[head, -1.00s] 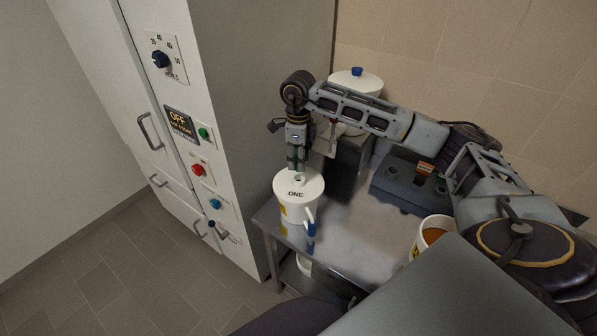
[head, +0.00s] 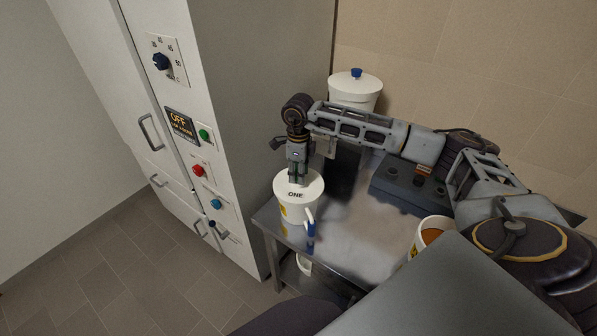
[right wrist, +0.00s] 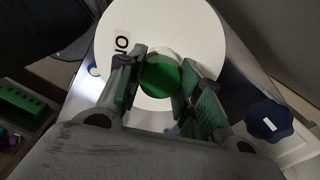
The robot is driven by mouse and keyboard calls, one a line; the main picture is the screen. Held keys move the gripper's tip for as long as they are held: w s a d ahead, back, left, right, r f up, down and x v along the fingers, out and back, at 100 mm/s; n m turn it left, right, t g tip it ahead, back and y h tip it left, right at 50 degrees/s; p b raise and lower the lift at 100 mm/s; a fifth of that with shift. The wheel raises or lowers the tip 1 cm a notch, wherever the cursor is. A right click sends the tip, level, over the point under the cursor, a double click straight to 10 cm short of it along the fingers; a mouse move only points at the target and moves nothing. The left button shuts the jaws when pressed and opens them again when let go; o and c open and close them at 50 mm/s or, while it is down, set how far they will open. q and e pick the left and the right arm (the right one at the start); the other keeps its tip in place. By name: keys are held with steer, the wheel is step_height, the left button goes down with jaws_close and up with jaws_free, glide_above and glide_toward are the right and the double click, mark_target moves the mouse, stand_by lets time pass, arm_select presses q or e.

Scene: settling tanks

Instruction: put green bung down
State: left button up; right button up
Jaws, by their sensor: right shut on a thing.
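My right gripper (head: 298,182) points down at the lid of the white tank marked ONE (head: 298,207), which stands upright at the left end of the steel table. In the right wrist view, the gripper's green-padded fingers (right wrist: 160,85) are shut on the green bung (right wrist: 161,77), a round green piece over the middle of the white lid (right wrist: 205,40). The bung is hidden in the head view. The fingertips reach the centre of the lid, and I cannot tell whether the bung sits in the lid's opening. My left gripper is not in view.
A second white tank (head: 354,95) with a blue knob stands behind my right arm. A dark block with holes (head: 400,190) and an open white bucket with orange-brown contents (head: 418,240) are on the right of the table (head: 345,250). A control cabinet (head: 235,150) stands close on the left.

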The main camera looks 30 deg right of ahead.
steer(key=shift+f+b, duration=0.3)
steer(key=shift+f, duration=0.1)
steer(key=o, duration=0.9)
steer(key=shift+c, duration=0.2)
steer(key=shift+r, duration=0.25)
steer(key=shift+r+p, duration=0.15)
steer(key=shift+p, duration=0.2)
step_height(320, 180, up, 12)
steer(key=b, duration=0.2)
stand_by(0.5)
